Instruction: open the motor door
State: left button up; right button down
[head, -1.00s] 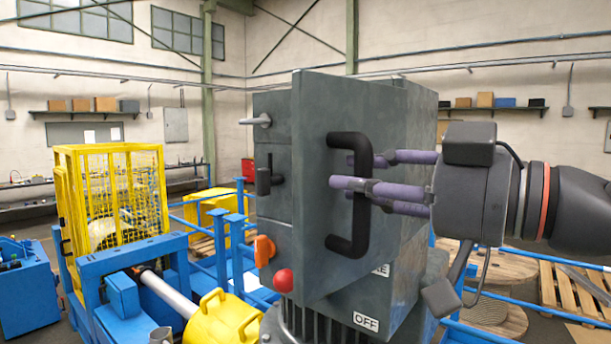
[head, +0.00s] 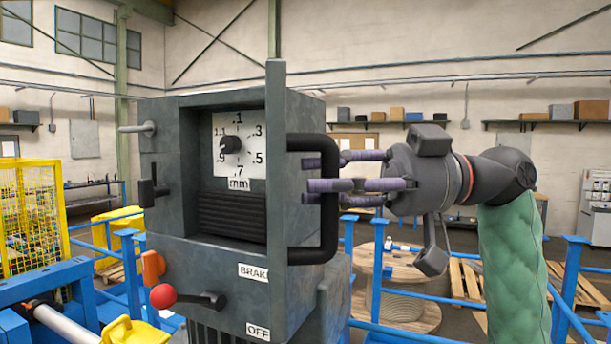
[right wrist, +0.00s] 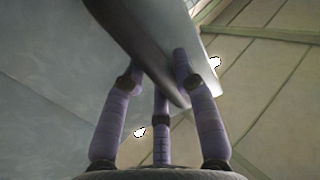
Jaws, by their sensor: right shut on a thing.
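The motor door (head: 277,150) stands swung open, seen nearly edge-on in the head view at the right side of the grey motor cabinet (head: 205,276). Its black handle (head: 328,225) sticks out to the right. My right gripper (head: 322,185) is shut on the upright bar of the handle, its purple fingers around it. In the right wrist view the gripper (right wrist: 163,95) shows its fingers about the dark, blurred handle (right wrist: 135,40). Inside the cabinet is a white dial (head: 239,150) marked in mm, above black ribbed bellows (head: 232,218). My left gripper is not in view.
A red-knobbed brake lever (head: 163,296) and an orange part (head: 152,267) sit low on the cabinet. Blue rails (head: 450,338) run in front of a wooden cable reel (head: 400,290). A yellow cage (head: 30,215) stands at the left.

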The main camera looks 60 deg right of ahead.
jog(key=shift+s+d, duration=0.25)
jog(key=shift+d, duration=0.1)
jog(key=c, duration=0.9)
grip_release()
jog(key=shift+c, duration=0.2)
jog(key=v, duration=0.7)
jog(key=shift+s+d, duration=0.2)
jog(key=shift+s, duration=0.05)
